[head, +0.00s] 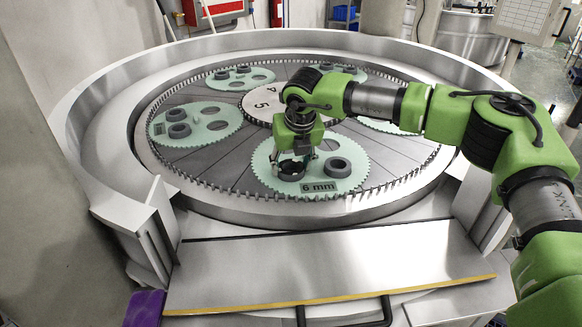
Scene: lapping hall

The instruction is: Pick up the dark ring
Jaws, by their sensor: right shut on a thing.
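A dark ring (292,174) sits at the left hole of the front pale green toothed carrier (318,187), which is labelled "6 mm". My right gripper (293,162) points down over this ring, with its fingers shut on it. The ring looks level and at the carrier; I cannot tell whether it is clear of the surface. A second, grey ring (337,167) lies just to the right on the same carrier, apart from the gripper. My left gripper is not in the head view.
Other green carriers with grey rings, such as the left one (196,124), lie around the central numbered disc (265,103). A toothed rim (190,183) and a raised metal wall (100,92) surround the plate. A flat metal shelf (330,265) is in front.

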